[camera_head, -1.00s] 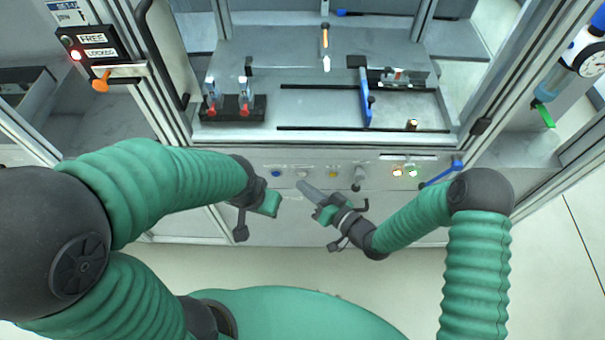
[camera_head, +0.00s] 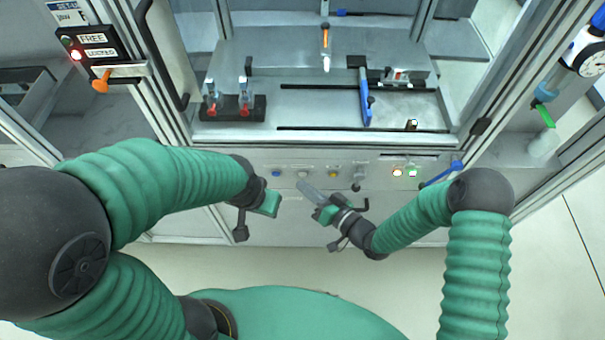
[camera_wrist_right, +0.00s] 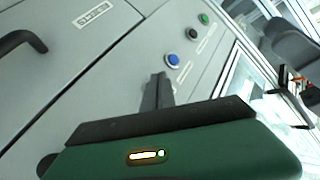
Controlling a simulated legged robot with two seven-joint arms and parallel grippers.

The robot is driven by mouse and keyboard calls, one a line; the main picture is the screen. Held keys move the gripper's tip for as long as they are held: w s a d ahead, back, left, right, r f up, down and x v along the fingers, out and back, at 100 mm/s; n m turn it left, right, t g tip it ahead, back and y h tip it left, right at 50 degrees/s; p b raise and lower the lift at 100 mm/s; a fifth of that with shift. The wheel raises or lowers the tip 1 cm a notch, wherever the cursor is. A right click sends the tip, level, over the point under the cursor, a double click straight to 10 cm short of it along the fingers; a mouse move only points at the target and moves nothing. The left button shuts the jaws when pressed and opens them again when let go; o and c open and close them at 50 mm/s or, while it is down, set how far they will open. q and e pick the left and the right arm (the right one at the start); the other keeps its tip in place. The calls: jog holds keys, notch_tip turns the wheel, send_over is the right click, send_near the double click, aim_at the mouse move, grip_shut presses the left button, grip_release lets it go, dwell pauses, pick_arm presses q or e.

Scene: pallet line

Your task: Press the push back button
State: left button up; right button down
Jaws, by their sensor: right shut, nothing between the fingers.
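A row of buttons runs along the grey front panel below the work bay: a blue button (camera_head: 276,174), a pale button (camera_head: 302,173) and a yellow button (camera_head: 333,174). None has a readable label, so I cannot tell which is push back. My right gripper (camera_head: 304,186) is shut and empty, its tips just in front of the panel near the pale button. In the right wrist view its fingers (camera_wrist_right: 158,90) lie close to the blue button (camera_wrist_right: 173,60); contact cannot be told. My left gripper (camera_head: 262,205) hangs left of them, its jaws unclear.
A FREE/LOCKED box (camera_head: 90,46) glows red at upper left. The bay above holds a blue lever (camera_head: 365,96).

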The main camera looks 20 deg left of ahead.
jog(key=shift+w+a, duration=0.15)
jog(key=shift+w, duration=0.25)
jog(key=shift+w+a+r, duration=0.1)
jog(key=shift+w, duration=0.3)
dwell(0.8)
jog(key=shift+s+d, duration=0.25)
jog(key=shift+s, duration=0.65)
jog(key=s, duration=0.2)
jog(key=s+d+p, duration=0.1)
jog(key=s, duration=0.1)
jog(key=shift+s+d, duration=0.2)
jog(key=shift+s, duration=0.15)
